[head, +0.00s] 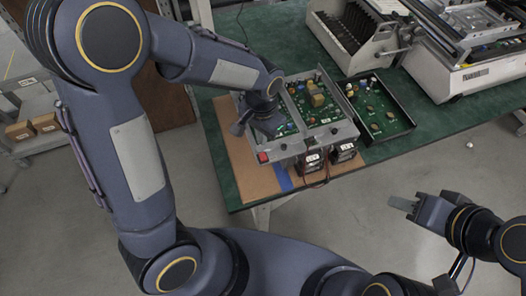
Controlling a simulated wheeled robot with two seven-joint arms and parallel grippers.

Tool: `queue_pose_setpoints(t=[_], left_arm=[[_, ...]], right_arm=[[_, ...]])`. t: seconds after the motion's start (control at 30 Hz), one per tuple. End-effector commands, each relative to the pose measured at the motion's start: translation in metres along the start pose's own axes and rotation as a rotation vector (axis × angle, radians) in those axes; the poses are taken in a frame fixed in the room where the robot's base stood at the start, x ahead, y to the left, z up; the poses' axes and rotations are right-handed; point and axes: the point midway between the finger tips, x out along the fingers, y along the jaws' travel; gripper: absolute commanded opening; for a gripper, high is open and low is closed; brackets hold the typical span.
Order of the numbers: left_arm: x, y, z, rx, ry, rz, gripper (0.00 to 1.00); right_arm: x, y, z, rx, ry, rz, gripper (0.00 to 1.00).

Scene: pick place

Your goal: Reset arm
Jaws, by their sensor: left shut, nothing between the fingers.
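My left arm comes in from the left and reaches over the green table (235,185). My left gripper (237,128) is shut and empty, low at the left edge of a metal frame (320,136) that holds green circuit boards (311,100). I cannot tell whether it touches the frame. My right gripper (402,204) is at the lower right, over the floor in front of the table, clear of all objects. Its fingers point left and show as one grey block, and nothing shows between them.
A dark tray with a circuit board (376,107) lies right of the frame. A large grey machine (455,50) stands at the back right. A shelf with brown boxes (45,123) stands left.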

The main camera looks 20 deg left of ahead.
Motion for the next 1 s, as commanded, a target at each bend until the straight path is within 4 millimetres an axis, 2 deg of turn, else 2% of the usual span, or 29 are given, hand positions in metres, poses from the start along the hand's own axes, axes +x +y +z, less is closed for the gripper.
queue_pose_setpoints(t=[0.03,0.57,0.67,0.77,0.83,1.0], left_arm=[[-0.005,0.0,0.0,0.0,0.0,0.0,0.0],[-0.004,0.0,0.0,0.0,0.0,0.0,0.0],[-0.009,-0.002,0.003,-0.015,0.01,0.01,0.0],[-0.026,-0.01,0.016,-0.067,0.047,0.047,0.0],[-0.043,-0.017,0.031,-0.125,0.091,0.086,0.0],[-0.086,-0.03,0.084,-0.287,0.228,0.184,0.0]], right_arm=[[-0.003,-0.002,-0.002,0.0,0.0,0.0,0.36],[-0.003,-0.001,-0.001,0.0,0.0,0.0,0.36],[-0.003,-0.001,-0.001,0.0,0.0,0.0,0.36],[-0.003,-0.001,-0.001,0.0,0.0,0.0,0.36],[-0.003,-0.001,-0.001,0.0,0.0,0.0,0.36],[-0.003,-0.001,-0.001,0.0,0.0,0.0,0.36]])
